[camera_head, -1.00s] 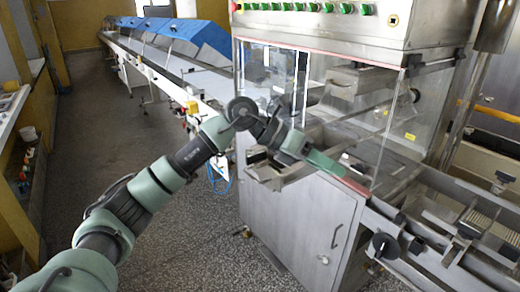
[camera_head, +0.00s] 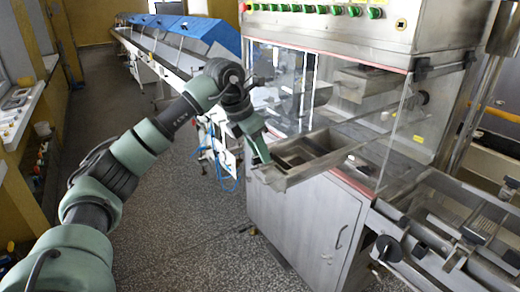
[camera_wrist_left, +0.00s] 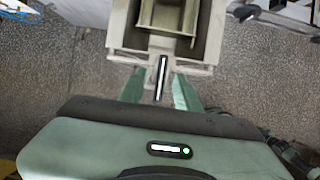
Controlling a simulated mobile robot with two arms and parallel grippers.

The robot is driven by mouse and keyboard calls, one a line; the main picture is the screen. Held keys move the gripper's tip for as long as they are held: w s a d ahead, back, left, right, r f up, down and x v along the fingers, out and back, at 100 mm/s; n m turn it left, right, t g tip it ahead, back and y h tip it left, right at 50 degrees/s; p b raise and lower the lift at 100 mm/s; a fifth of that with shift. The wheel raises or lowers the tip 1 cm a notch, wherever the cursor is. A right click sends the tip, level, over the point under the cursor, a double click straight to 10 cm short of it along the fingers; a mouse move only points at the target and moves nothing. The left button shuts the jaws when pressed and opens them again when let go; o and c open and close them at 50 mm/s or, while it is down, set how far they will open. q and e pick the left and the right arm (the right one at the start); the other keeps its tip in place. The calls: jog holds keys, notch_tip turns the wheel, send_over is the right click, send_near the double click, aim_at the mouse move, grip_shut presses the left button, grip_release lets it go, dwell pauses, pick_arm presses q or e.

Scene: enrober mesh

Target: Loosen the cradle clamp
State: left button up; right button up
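My left gripper (camera_head: 262,153) points down beside the near left corner of the enrober's metal tray frame (camera_head: 318,166). In the left wrist view the two green fingers of the left gripper (camera_wrist_left: 158,76) stand apart, one on each side of a dark upright lever (camera_wrist_left: 160,65) with a bright stripe. The lever hangs at the end of the metal frame (camera_wrist_left: 190,55); I see gaps between it and both fingers. It may be the cradle clamp, but I cannot tell for sure. My right gripper is not in view.
The enrober cabinet (camera_head: 305,215) with clear guards stands at centre right. A black knob (camera_head: 387,248) sticks out at its front right. A long conveyor with blue covers (camera_head: 200,35) runs back to the left.

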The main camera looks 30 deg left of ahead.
pick_arm(q)
jog(key=shift+w+f, duration=0.1)
jog(key=shift+f, duration=0.2)
jog(key=shift+c, duration=0.3)
grip_shut()
